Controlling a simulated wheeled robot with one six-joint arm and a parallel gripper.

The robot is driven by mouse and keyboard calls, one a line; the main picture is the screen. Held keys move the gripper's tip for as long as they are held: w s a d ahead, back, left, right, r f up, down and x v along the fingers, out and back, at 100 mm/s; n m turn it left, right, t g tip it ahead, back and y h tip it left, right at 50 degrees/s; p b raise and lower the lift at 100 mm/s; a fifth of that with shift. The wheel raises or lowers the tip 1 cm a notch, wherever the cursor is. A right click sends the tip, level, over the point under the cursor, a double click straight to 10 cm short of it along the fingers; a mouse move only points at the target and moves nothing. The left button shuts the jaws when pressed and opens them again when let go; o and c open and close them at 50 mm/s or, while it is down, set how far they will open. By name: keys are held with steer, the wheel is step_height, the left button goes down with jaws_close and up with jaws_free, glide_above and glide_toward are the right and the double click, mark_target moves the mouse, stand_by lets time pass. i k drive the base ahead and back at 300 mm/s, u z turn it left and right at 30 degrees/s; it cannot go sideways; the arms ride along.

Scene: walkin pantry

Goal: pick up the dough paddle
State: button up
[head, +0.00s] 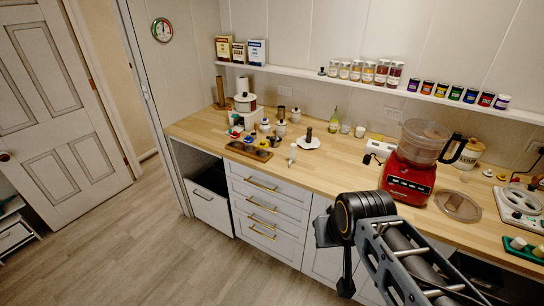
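A small white upright piece (292,154) stands on the wooden counter near its front edge; it may be the dough paddle, but it is too small to be sure. Just behind it, a dark upright cylinder (309,134) stands on a white plate (308,144). My arm reaches in from the lower right, in front of the drawers and nearer to me than the counter. My gripper (328,236) is at its dark end, apart from these items. Its fingers cannot be made out clearly, and I see nothing held in it.
A red food processor (408,180) stands on the counter (345,167) to the right, with a round disc (458,206) beside it. A dark wooden tray (247,151) with small items lies left of the white piece. Jars line the shelf (310,74) above.

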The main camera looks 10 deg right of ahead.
mark_target(294, 154)
steer(key=u, duration=0.2)
steer(key=i, duration=1.05)
steer(key=z, duration=0.1)
